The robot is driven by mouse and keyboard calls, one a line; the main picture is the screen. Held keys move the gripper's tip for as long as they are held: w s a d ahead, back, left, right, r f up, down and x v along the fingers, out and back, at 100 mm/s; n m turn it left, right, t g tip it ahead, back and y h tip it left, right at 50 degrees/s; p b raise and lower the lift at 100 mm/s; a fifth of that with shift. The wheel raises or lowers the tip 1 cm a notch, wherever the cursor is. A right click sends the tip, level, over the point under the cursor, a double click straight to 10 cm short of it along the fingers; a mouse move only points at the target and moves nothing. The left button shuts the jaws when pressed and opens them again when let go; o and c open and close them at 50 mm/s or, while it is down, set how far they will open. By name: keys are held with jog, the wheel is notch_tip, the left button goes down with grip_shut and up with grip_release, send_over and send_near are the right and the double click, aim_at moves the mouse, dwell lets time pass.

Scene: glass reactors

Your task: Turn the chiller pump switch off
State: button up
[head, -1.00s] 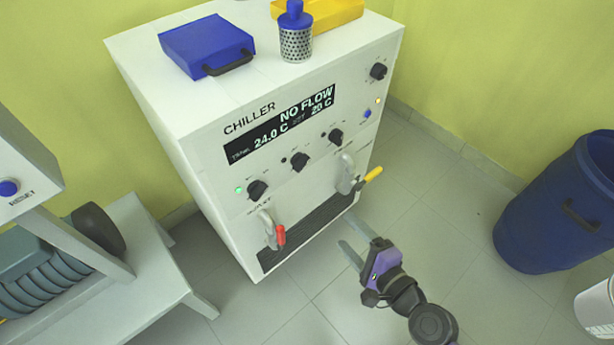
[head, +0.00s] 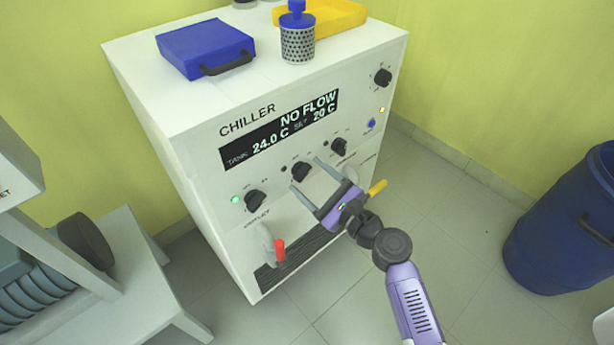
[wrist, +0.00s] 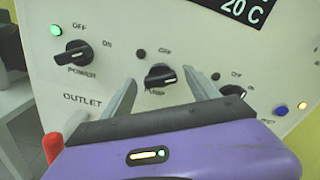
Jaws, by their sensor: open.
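The white chiller (head: 200,160) shows a row of black knobs below its display. The pump switch (head: 301,172) is the middle knob; in the wrist view (wrist: 160,76) it has OFF marked above it. Its pointer appears turned to the right of OFF, and the small lamp beside it looks dark. My gripper (head: 306,175) is open in front of this knob. In the wrist view its two fingers (wrist: 158,84) lie either side of the knob, with nothing held; I cannot tell whether they touch it.
The power knob (head: 255,201) with a lit green lamp (head: 235,199) is to the left, another knob (head: 339,147) to the right. The display (head: 280,130) reads NO FLOW. Red (head: 279,250) and yellow (head: 377,188) valve handles stick out below. A blue barrel (head: 560,225) stands right.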

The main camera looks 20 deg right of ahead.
jog(key=shift+w+a, duration=0.2)
jog(key=shift+w, duration=0.4)
jog(key=c, duration=1.4)
jog(key=shift+o, duration=0.2)
